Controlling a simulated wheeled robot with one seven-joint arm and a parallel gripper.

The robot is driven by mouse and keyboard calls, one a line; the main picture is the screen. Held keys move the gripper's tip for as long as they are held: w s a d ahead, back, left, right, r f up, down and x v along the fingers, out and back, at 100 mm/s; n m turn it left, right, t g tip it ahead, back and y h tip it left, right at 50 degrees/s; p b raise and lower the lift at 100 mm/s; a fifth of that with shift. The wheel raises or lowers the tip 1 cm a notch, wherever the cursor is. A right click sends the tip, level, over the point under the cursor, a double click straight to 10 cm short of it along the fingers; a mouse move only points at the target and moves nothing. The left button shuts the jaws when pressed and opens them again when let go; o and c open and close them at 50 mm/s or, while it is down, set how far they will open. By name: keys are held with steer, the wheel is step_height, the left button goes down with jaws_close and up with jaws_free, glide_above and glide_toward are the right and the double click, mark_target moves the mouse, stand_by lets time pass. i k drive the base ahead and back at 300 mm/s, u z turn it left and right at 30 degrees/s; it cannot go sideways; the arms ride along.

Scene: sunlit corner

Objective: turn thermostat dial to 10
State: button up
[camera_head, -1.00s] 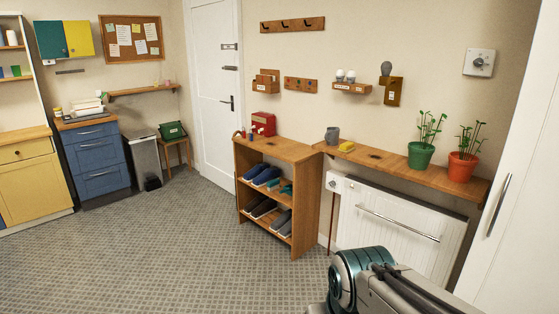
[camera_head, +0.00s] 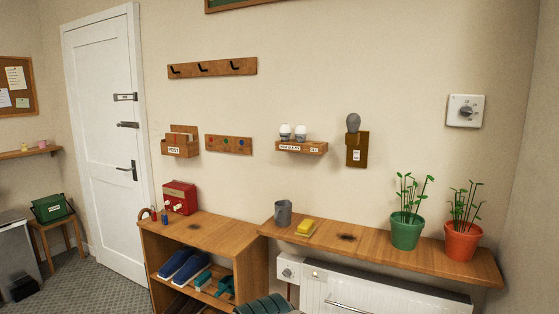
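A white square wall plate with a round grey dial (camera_head: 466,112) is mounted high on the wall at the right, above the plant pots. A second white box with a round knob (camera_head: 288,270) sits low at the left end of the radiator, under the shelf. Any numbers on either are too small to read, so I cannot tell their settings or which one is the thermostat. My gripper is not in view.
A wooden shelf (camera_head: 375,247) above the radiator (camera_head: 385,297) holds a grey mug (camera_head: 283,212), a yellow sponge (camera_head: 305,226), and green (camera_head: 405,231) and orange (camera_head: 462,241) plant pots. A shoe rack (camera_head: 205,232) stands left of it. The wall around the upper dial is clear.

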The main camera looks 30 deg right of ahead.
mark_target(466, 111)
steer(key=z, duration=0.35)
steer(key=i, duration=1.35)
steer(key=z, duration=1.85)
steer(key=i, duration=0.95)
steer(key=z, duration=0.8)
